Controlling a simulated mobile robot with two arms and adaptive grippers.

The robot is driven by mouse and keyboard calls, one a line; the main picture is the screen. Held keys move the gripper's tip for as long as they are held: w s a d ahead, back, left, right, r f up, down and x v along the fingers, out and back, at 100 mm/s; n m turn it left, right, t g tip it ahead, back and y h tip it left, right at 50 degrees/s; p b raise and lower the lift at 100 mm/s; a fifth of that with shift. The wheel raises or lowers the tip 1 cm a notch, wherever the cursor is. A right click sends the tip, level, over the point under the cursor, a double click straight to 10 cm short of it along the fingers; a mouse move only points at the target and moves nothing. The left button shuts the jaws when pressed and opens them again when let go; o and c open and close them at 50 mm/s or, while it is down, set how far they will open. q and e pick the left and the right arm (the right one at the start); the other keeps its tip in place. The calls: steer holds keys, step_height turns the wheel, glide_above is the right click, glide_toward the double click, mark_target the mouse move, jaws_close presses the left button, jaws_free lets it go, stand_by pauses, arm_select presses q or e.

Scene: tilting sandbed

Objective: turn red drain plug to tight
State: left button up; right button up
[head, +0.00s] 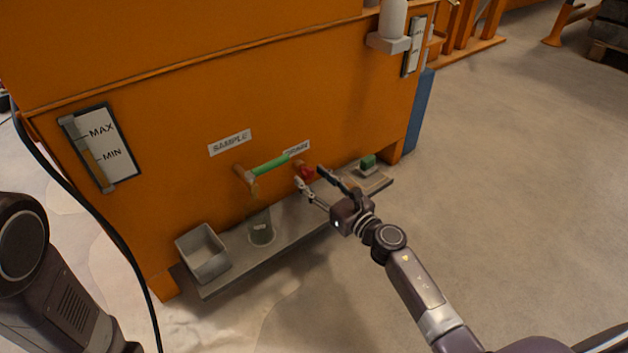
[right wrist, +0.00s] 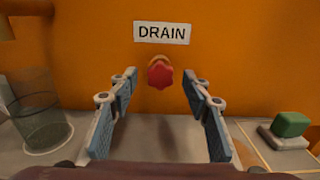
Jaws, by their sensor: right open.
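The red drain plug (right wrist: 160,74) is a small lobed knob on a brass-coloured fitting, set in the orange wall under the DRAIN label (right wrist: 162,33). In the head view the plug (head: 307,173) shows small, just beyond my fingertips. My right gripper (right wrist: 157,92) is open, with one finger on each side of the plug in the wrist picture and nothing between the pads. In the head view my right gripper (head: 309,175) reaches toward the wall from the right. I cannot tell how tight the plug is. My left gripper is out of view.
A green-handled valve (head: 270,165) sits left of the plug under the SAMPLE label (head: 229,142). On the grey ledge (head: 291,233) stand a grey bin (head: 203,254), a clear beaker (head: 261,228) and a green block (head: 368,162). The floor at right is clear.

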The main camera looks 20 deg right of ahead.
steer(key=c, duration=1.2)
steer(key=shift+o, duration=0.2)
